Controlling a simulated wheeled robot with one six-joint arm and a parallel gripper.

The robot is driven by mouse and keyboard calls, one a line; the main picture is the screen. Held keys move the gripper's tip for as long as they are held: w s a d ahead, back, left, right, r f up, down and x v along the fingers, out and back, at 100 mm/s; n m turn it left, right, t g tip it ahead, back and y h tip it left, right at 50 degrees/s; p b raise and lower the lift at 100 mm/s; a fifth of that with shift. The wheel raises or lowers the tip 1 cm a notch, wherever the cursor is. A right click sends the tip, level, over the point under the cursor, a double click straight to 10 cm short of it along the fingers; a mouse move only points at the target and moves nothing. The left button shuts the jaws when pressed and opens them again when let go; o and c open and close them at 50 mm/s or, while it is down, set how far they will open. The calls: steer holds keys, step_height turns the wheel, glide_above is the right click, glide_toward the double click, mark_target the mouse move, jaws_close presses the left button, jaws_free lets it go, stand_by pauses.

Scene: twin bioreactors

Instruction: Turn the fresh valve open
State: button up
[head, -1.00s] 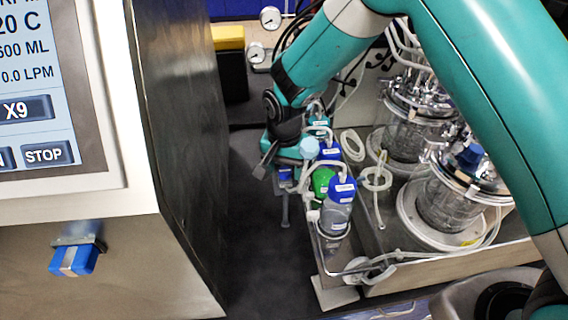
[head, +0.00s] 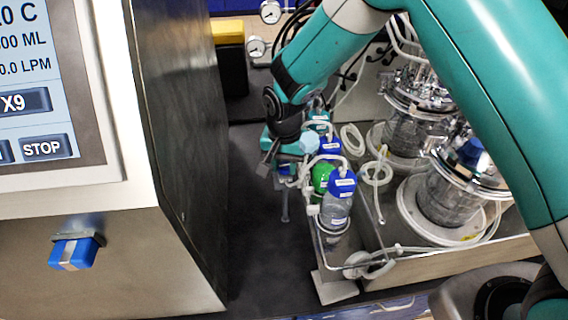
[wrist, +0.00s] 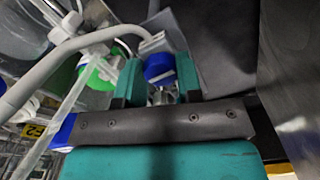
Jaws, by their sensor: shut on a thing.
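My gripper (head: 282,165) reaches down beside the row of capped bottles, on the side facing the grey cabinet. In the wrist view its two teal fingers (wrist: 160,78) are shut on a small blue valve (wrist: 158,66) with a pale label and tube at its top. The valve shows only in part between the fingers. In the head view the gripper mostly hides it. I cannot read the label, nor tell how far the valve is turned.
Bottles with blue (head: 341,188) and green (head: 322,177) caps and looping tubes stand close to the gripper. Two glass vessels (head: 447,195) stand in a tray on the right. Dark floor lies between.

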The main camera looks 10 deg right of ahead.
mark_target(287, 165)
steer(key=n+b, duration=0.2)
steer(key=n, duration=0.2)
steer(key=shift+d+f, duration=0.1)
steer(key=n+b, duration=0.1)
steer(key=n, duration=0.3)
steer(key=shift+d+n+b, duration=0.1)
steer(key=shift+n+b, duration=0.2)
steer(key=n+b, duration=0.1)
steer(key=n, duration=0.3)
steer(key=shift+w, duration=0.1)
steer(key=shift+d+n+b, duration=0.1)
steer(key=shift+n+b, duration=0.45)
steer(key=shift+n, duration=1.75)
steer(key=o, duration=0.9)
step_height(287, 165, up, 18)
steer(key=b, duration=0.3)
steer(key=shift+f+b, duration=0.15)
steer(key=shift+b, duration=0.15)
